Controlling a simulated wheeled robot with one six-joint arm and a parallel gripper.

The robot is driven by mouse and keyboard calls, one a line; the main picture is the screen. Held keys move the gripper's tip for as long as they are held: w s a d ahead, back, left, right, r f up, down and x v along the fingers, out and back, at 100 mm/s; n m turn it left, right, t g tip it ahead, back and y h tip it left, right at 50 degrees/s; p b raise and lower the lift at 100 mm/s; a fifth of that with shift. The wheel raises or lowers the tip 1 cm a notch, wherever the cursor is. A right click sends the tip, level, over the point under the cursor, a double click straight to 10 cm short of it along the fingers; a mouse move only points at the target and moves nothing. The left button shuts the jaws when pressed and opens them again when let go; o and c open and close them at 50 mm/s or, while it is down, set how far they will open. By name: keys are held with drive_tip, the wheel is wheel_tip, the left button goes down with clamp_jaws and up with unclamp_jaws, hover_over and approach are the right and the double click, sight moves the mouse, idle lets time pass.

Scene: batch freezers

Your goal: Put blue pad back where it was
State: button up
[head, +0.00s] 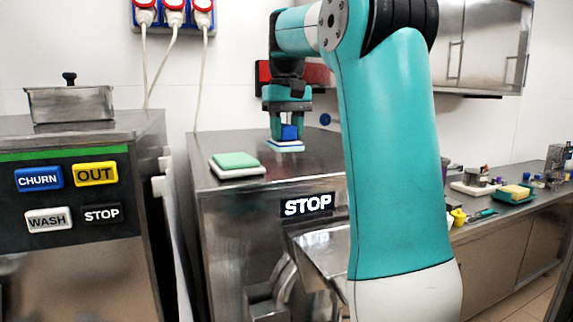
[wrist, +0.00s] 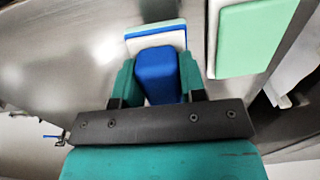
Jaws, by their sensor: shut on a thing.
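My gripper (head: 289,136) points down over the back of the steel machine top, shut on a blue block (head: 289,131), which I take for the blue pad. In the wrist view the blue block (wrist: 157,75) sits between the teal fingers. Just below it is a flat white piece (head: 285,147) with blue and green at its edges, also in the wrist view (wrist: 155,44). I cannot tell whether the block is joined to it or only touches it. A green pad with a white base (head: 237,161) lies to the left on the same top; it also shows in the wrist view (wrist: 246,38).
The steel machine (head: 225,215) bears a STOP label. Another machine (head: 70,250) with CHURN, OUT, WASH and STOP buttons stands at left, across a gap. Plugs and cables (head: 173,15) hang on the wall behind. A cluttered counter (head: 500,208) is at right.

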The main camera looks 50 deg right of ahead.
sight(287, 150)
drive_tip(key=shift+f+b, duration=2)
drive_tip(key=shift+f, duration=0.05)
drive_tip(key=shift+f, duration=0.2)
drive_tip(key=o, duration=0.8)
wheel_tip(287, 150, up, 12)
drive_tip(key=p, duration=1.1)
drive_tip(key=shift+r+p, duration=0.2)
drive_tip(key=shift+p, duration=0.2)
